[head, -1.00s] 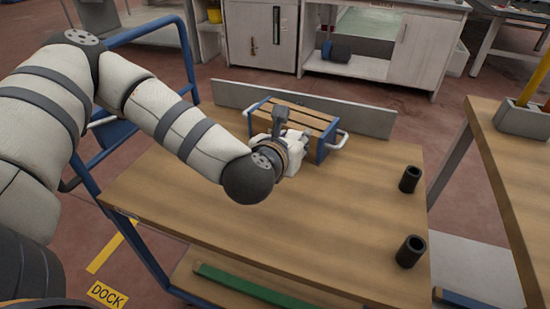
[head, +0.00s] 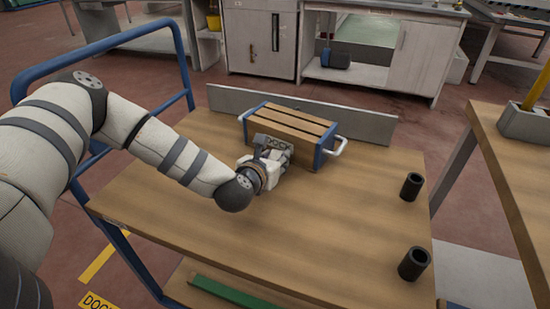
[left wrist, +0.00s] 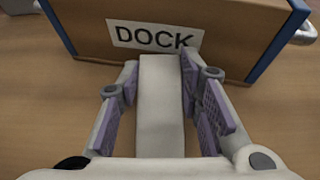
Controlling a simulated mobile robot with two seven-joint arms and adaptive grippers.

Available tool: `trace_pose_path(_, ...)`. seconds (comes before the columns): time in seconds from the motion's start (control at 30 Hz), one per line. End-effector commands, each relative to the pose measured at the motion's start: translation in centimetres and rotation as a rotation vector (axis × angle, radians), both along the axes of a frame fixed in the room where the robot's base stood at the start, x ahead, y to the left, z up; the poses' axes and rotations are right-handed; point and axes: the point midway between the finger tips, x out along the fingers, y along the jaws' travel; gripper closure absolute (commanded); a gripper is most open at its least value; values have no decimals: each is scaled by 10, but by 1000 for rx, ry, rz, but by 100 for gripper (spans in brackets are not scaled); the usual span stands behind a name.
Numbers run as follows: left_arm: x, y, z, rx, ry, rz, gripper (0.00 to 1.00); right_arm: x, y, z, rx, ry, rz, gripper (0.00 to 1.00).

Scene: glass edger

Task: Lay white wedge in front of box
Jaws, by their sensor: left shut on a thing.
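The box (head: 318,158) is wooden with blue end panels and metal side handles. It stands near the back of the wooden tabletop, and a DOCK label shows on its front. My left gripper (head: 276,148) is low in front of the box. In the left wrist view, the purple-padded fingers (left wrist: 160,95) are on both sides of the white wedge (left wrist: 161,115) and shut on it. The wedge points at the box's front (left wrist: 240,35), its far end just below the label. I cannot tell whether it touches the box or tabletop. My right gripper is out of view.
Two black cylinders (head: 411,187) (head: 413,264) stand along the right side of the tabletop (head: 300,230). A grey panel (head: 365,124) runs behind the box. Another wooden table (head: 515,165) stands to the right across a gap. The middle and front of the tabletop are clear.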

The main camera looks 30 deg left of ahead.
Motion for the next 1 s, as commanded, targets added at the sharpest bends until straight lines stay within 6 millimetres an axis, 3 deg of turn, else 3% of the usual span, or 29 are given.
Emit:
trace_pose_path(0.07,-1,0,-5,0,4,0,100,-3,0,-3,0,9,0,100)
trace_pose_path(0.1,0,0,-4,0,3,0,61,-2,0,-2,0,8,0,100)
trace_pose_path(0.17,0,0,-4,0,2,0,47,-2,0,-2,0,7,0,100)
trace_pose_path(0.53,0,0,6,0,-4,0,47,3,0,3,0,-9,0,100)
trace_pose_path(0.67,-21,-5,13,-1,-2,-1,47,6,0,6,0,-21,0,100)
trace_pose_path(1.0,-94,-23,43,-2,-2,-1,47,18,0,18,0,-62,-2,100)
